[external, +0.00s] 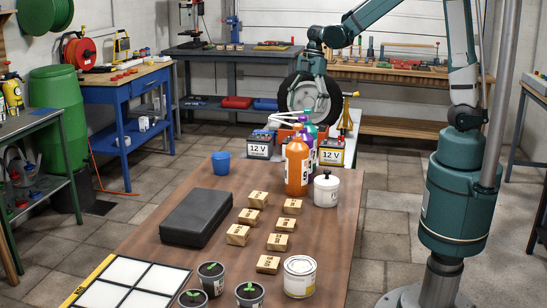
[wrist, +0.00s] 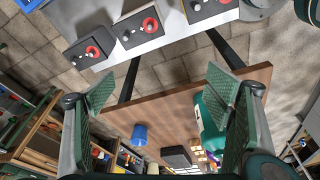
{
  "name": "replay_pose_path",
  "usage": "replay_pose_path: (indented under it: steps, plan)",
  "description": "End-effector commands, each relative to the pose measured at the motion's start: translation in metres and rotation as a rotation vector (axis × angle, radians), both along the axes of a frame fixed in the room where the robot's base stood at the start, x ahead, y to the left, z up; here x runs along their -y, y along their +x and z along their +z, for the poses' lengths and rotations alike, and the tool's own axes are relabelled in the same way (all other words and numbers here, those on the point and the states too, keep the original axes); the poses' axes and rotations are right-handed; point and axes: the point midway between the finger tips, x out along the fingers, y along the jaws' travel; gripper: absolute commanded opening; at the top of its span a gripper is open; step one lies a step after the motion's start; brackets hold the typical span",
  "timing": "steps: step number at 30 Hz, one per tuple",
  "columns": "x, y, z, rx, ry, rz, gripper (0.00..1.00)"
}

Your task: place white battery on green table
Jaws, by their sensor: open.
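Two batteries marked 12 V show in the external view, a left one (external: 260,145) and a right one (external: 331,151). They stand behind the bottles past the wooden table's far end. Both have white labels, and I cannot tell which is the white battery. A table with a dark top and green frame (external: 48,122) stands at the far left and may be the green table. My gripper (external: 311,68) hangs beyond the wooden table, in front of a tire. In the wrist view its fingers (wrist: 160,88) are spread wide with nothing between them.
The wooden table (external: 340,245) holds a black case (external: 197,217), several small boxes, an orange bottle (external: 297,165), a white jar (external: 327,189) and a blue cup (external: 221,163). Black boxes with red knobs (wrist: 140,28) line a pale surface in the wrist view. A green barrel (external: 58,110) stands left.

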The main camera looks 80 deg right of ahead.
Motion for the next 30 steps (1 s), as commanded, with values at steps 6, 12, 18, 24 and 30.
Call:
replay_pose_path:
  steps: [6,12,18,24,30]
  plan:
    - [-0.025,-0.022,0.026,0.014,-0.026,-0.133,0.78]
    - [-0.044,-0.043,0.047,0.035,-0.041,-0.257,0.78]
    - [-0.062,-0.065,0.064,0.062,-0.048,-0.381,0.78]
    - [-0.079,-0.088,0.078,0.093,-0.043,-0.501,0.78]
    - [-0.094,-0.112,0.089,0.129,-0.028,-0.619,0.78]
